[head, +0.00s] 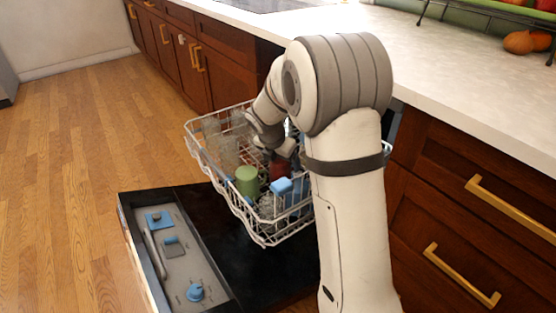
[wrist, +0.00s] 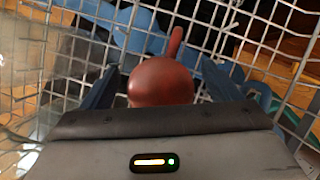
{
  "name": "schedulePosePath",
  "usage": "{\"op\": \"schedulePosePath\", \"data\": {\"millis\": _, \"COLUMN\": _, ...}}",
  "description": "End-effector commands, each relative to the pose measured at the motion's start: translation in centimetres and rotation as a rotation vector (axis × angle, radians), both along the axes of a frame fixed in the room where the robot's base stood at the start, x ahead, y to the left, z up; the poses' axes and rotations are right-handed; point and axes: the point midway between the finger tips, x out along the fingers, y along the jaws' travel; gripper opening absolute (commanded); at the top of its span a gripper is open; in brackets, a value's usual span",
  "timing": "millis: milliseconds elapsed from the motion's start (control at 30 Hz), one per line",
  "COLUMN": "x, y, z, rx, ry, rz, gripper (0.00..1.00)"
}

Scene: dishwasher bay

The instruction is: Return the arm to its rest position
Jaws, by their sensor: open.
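My arm reaches over the white wire dish rack, and my gripper (wrist: 158,85) is low inside it. In the wrist view the two dark fingers stand apart, one on each side of a reddish-brown rounded object with a handle (wrist: 162,80), perhaps a mug. I cannot tell whether the fingers touch it. In the head view a small part of this red object (head: 278,170) shows below my wrist. My arm hides the right part of the rack.
The dish rack (head: 262,238) also holds a green cup (head: 247,181), blue pieces (head: 281,186) and clear glassware. The open dishwasher door (head: 222,240) lies below. A white counter (head: 450,90) and brown drawers (head: 480,200) stand at right. The wooden floor (head: 75,140) at left is clear.

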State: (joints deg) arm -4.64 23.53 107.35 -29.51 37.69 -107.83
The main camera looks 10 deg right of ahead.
Motion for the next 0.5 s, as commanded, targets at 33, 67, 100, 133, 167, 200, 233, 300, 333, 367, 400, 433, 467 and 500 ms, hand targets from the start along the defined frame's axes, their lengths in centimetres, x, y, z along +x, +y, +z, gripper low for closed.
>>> {"op": "schedulePosePath", "data": {"millis": 33, "x": -0.1, "y": 0.1, "z": 0.4, "rx": 0.000, "ry": -0.001, "rz": 0.000, "gripper": 0.83}}
{"op": "schedulePosePath", "data": {"millis": 67, "x": -0.1, "y": 0.1, "z": 0.6, "rx": 0.000, "ry": -0.001, "rz": 0.000, "gripper": 0.83}}
{"op": "schedulePosePath", "data": {"millis": 100, "x": -0.2, "y": 0.2, "z": 1.0, "rx": 0.000, "ry": -0.001, "rz": 0.000, "gripper": 0.83}}
{"op": "schedulePosePath", "data": {"millis": 133, "x": -0.3, "y": 0.3, "z": 1.3, "rx": 0.000, "ry": -0.001, "rz": 0.000, "gripper": 0.83}}
{"op": "schedulePosePath", "data": {"millis": 167, "x": -0.4, "y": 0.4, "z": 1.7, "rx": 0.000, "ry": -0.003, "rz": 0.001, "gripper": 0.83}}
{"op": "schedulePosePath", "data": {"millis": 200, "x": -0.6, "y": 0.6, "z": 2.3, "rx": 0.000, "ry": -0.003, "rz": 0.001, "gripper": 0.83}}
{"op": "schedulePosePath", "data": {"millis": 233, "x": -0.7, "y": 0.7, "z": 2.8, "rx": 0.000, "ry": -0.003, "rz": 0.001, "gripper": 0.83}}
{"op": "schedulePosePath", "data": {"millis": 300, "x": -1.1, "y": 1.1, "z": 4.0, "rx": 0.000, "ry": -0.004, "rz": 0.002, "gripper": 0.83}}
{"op": "schedulePosePath", "data": {"millis": 333, "x": -1.3, "y": 1.2, "z": 4.5, "rx": 0.000, "ry": -0.004, "rz": 0.002, "gripper": 0.83}}
{"op": "schedulePosePath", "data": {"millis": 367, "x": -1.4, "y": 1.4, "z": 5.0, "rx": 0.000, "ry": -0.003, "rz": 0.002, "gripper": 0.83}}
{"op": "schedulePosePath", "data": {"millis": 400, "x": -1.7, "y": 1.6, "z": 5.6, "rx": 0.000, "ry": -0.003, "rz": 0.001, "gripper": 0.83}}
{"op": "schedulePosePath", "data": {"millis": 433, "x": -1.8, "y": 1.7, "z": 6.0, "rx": 0.000, "ry": -0.003, "rz": 0.001, "gripper": 0.83}}
{"op": "schedulePosePath", "data": {"millis": 467, "x": -2.0, "y": 1.8, "z": 6.4, "rx": 0.000, "ry": -0.003, "rz": 0.001, "gripper": 0.83}}
{"op": "schedulePosePath", "data": {"millis": 500, "x": -2.1, "y": 2.0, "z": 6.8, "rx": 0.001, "ry": -0.003, "rz": 0.001, "gripper": 0.83}}
